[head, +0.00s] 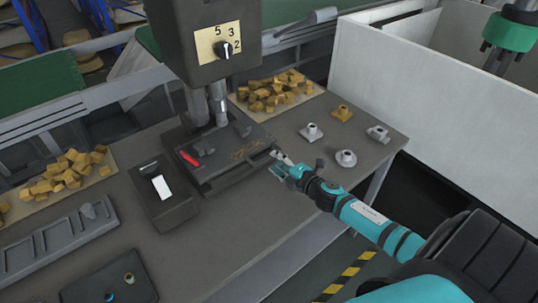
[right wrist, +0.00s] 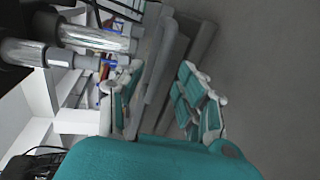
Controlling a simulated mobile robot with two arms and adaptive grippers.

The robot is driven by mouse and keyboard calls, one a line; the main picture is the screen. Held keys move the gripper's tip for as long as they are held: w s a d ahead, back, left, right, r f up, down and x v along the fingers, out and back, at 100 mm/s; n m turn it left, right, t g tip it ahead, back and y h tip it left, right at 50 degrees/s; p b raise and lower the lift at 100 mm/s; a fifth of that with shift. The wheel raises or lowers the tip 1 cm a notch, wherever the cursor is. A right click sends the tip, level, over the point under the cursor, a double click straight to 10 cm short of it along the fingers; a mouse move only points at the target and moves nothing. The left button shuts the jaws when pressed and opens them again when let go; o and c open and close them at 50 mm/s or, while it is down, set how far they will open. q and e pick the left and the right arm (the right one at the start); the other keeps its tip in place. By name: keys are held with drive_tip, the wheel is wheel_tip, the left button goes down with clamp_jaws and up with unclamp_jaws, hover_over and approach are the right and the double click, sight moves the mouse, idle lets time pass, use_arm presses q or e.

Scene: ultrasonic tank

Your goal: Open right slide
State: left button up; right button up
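A dark machine stands on the grey table, with a dial plate (head: 218,43) marked 5, 3 and 2 on its head. Its flat base (head: 215,150) has a red part (head: 189,158) on it and a long grey bar (head: 238,173) along its front edge. My right gripper (head: 279,160) is at the right end of that bar. In the right wrist view my right gripper (right wrist: 160,98) has its fingers apart, with a grey bar (right wrist: 162,75) running between them. I cannot tell whether the fingers touch it. Which part is the right slide is not clear. My left gripper is not in view.
A dark box with a white panel (head: 161,187) stands left of the base. Yellow blocks (head: 272,92) lie behind, with more (head: 66,172) at left. Several small fittings (head: 346,158) stand right of my gripper. A white partition (head: 410,75) rises at right.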

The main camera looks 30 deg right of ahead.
sight(269, 155)
drive_tip(key=shift+x, duration=2.35)
clamp_jaws()
